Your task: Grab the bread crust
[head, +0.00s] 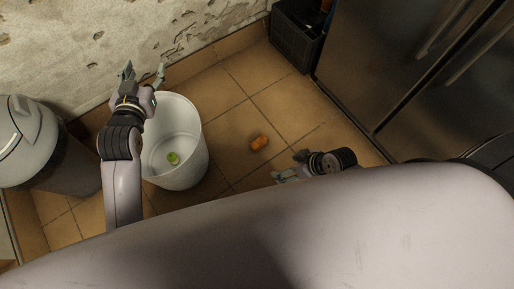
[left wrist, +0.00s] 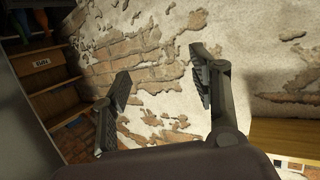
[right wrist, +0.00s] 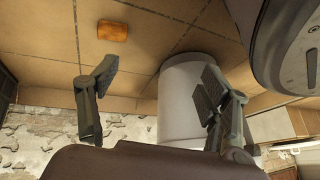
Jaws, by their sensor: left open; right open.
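The bread crust (head: 259,143) is a small orange-brown piece lying on the tiled floor, right of the white bin in the head view. It also shows in the right wrist view (right wrist: 113,31), beyond and above the left finger. My right gripper (head: 287,168) is open and empty, a little below and right of the crust in the head view, apart from it. My left gripper (head: 142,74) is open and empty above the back of the bin. In the left wrist view its spread fingers (left wrist: 160,88) face the wall.
The white bin (head: 193,145) holds a green item (head: 172,158). A grey lidded bin (head: 50,150) stands at the left. A black crate (head: 290,42) and a dark metal fridge (head: 375,60) stand at the back right. Floor around the crust is clear.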

